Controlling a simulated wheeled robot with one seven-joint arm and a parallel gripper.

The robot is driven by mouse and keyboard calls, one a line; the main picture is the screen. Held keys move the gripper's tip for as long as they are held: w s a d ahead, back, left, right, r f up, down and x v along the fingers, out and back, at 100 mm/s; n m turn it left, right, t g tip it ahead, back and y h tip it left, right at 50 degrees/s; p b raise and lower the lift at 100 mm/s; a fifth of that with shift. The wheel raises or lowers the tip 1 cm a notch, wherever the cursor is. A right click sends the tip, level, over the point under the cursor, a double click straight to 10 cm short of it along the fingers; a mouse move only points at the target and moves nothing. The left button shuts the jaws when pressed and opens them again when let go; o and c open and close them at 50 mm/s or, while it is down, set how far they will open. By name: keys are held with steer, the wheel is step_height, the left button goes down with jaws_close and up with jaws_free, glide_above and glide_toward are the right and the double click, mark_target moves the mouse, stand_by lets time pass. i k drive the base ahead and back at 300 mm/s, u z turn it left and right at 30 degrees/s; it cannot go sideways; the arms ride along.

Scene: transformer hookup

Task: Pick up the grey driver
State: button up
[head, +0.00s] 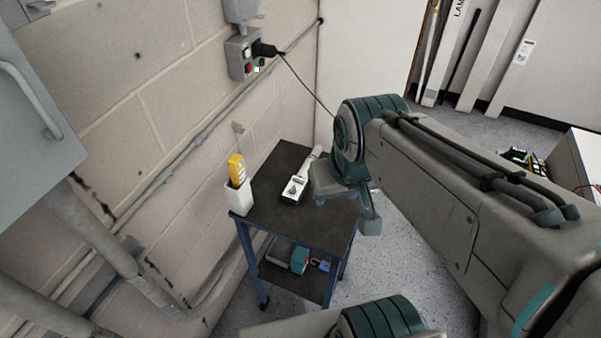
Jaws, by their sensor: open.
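A pale grey, long tool (295,189) with a dark end lies on the black top of a small cart (265,205). It may be the grey driver, but I cannot tell for sure at this size. My gripper (346,207) is over the right side of the cart top, to the right of the pale tool. It looks open and empty, with its fingers pointing down. My wrist is close to the tool's far end in the picture. I cannot tell the gripper's height above the cart.
A white holder (239,197) with a yellow device (237,170) stands at the cart's left edge. The lower shelf holds a teal item (299,260). A wall socket (241,57) has a black plug and cable running behind my arm. The block wall borders the cart's left.

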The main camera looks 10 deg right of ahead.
mark_target(294, 200)
steer(key=k, duration=1.2)
steer(key=u, duration=0.75)
steer(key=i, duration=0.9)
steer(key=z, duration=0.6)
steer(key=i, duration=0.6)
steer(key=z, duration=0.6)
